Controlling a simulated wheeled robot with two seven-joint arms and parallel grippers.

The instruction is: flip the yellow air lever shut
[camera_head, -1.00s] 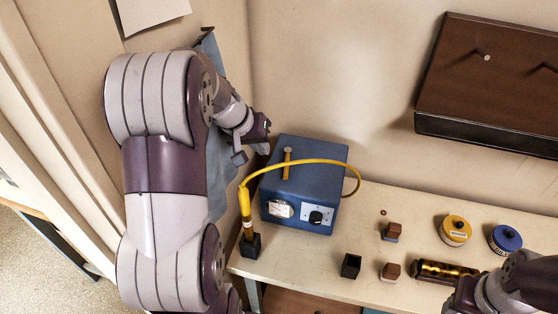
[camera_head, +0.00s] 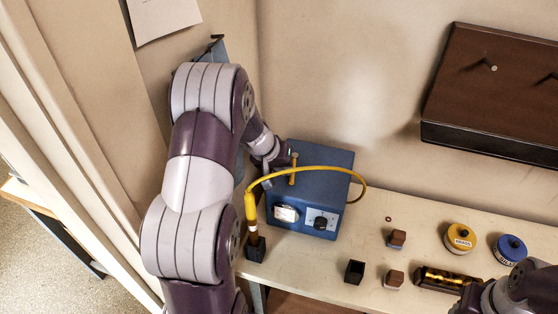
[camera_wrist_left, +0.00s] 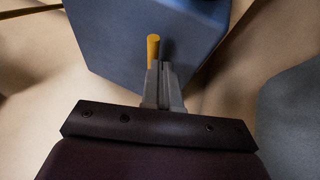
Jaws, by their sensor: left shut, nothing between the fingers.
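The yellow lever (camera_head: 293,170) is on the top of the blue box (camera_head: 327,180), towards its left side, with a pale tip at its upper end. My left gripper (camera_head: 268,180) is at the box's left edge, just left of the lever. In the left wrist view, its fingers (camera_wrist_left: 163,72) are shut together with nothing between them. The lever's yellow end (camera_wrist_left: 152,48) shows just beyond and left of the fingertips; I cannot tell whether they touch. My right gripper (camera_head: 470,299) is partly in view at the lower right, its fingers unclear.
A yellow cable (camera_head: 325,168) arches over the box to a yellow tool (camera_head: 251,212) in a black holder (camera_head: 255,249). Yellow (camera_head: 460,238) and blue (camera_head: 510,248) tins and small blocks stand to the right on the bench (camera_head: 315,262). A brown cabinet (camera_head: 490,90) hangs above.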

